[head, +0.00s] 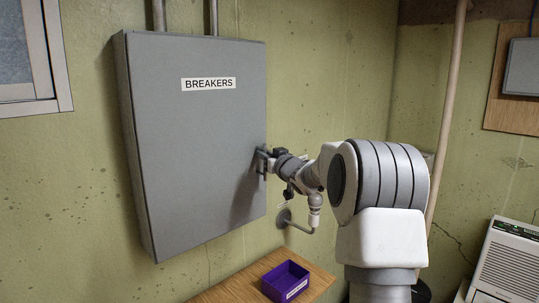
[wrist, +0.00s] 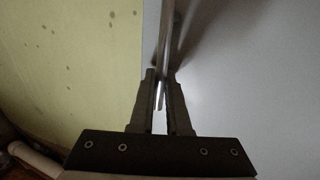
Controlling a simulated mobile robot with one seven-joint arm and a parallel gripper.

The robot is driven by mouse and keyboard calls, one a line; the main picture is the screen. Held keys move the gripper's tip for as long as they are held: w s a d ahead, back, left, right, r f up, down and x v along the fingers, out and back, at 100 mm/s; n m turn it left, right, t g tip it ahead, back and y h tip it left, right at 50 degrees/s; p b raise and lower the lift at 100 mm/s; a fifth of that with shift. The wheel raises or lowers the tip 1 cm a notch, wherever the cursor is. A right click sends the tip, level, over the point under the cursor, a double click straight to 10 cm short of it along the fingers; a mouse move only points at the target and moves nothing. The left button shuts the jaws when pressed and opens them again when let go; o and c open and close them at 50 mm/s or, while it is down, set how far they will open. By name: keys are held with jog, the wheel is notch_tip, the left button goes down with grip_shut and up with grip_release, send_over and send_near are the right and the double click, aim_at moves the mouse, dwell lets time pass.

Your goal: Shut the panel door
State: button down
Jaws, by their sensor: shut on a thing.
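The grey panel door (head: 195,140), labelled BREAKERS, fills the front of a wall-mounted box and looks flush or nearly so. I cannot tell whether a thin gap is left at its right edge. My gripper (head: 262,161) is at the door's right edge, a little below mid-height. In the wrist view my gripper (wrist: 161,76) has its two fingers closed around a thin upright bar, which looks like the door handle (wrist: 168,38). The grey door face (wrist: 260,90) lies to the right of the fingers there. The fingers partly hide the bar's lower part.
A purple bin (head: 285,281) sits on a wooden surface (head: 238,283) below the door. A pipe outlet (head: 285,217) juts from the wall under my wrist. A white appliance (head: 509,262) stands at lower right, and a window (head: 30,55) is at upper left.

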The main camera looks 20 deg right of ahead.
jog(key=shift+r, duration=0.4)
jog(key=c, duration=1.3)
grip_release()
jog(key=shift+w, duration=0.1)
jog(key=o, duration=0.4)
jog(key=shift+w+f, duration=0.1)
jog(key=shift+w, duration=0.05)
jog(key=shift+a, duration=0.3)
jog(key=s+b, duration=0.1)
jog(key=s, duration=0.4)
jog(key=s+d, duration=0.1)
jog(key=s, duration=0.5)
jog(key=s+b, duration=0.1)
jog(key=s, duration=0.5)
jog(key=shift+s+d+f+b, duration=0.25)
jog(key=shift+d+f+b, duration=0.05)
jog(key=shift+d, duration=0.1)
